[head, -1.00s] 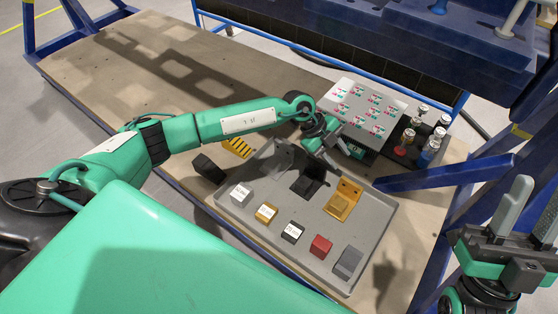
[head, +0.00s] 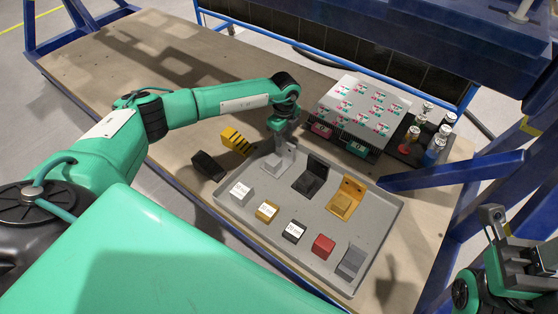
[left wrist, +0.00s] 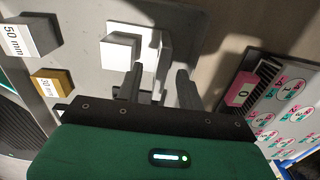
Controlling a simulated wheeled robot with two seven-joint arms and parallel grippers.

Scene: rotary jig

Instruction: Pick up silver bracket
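The silver bracket (head: 271,165) stands at the far left corner of the grey tray (head: 376,240). Its pale block and upright plate also show in the left wrist view (left wrist: 121,49). My left gripper (head: 283,141) points down right above the bracket and partly hides it. In the left wrist view its two fingers (left wrist: 158,85) are apart, with the bracket's plate just beyond the gap. Contact is not visible. My right gripper (head: 512,240) is at the right edge, away from the tray; its finger gap is unclear.
A black bracket (head: 311,178) and a yellow bracket (head: 346,197) stand to the right in the tray. Several small blocks line the tray's near side, including a red block (head: 323,246). A labelled panel (head: 363,107) stands behind. The table's left part (head: 130,75) is clear.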

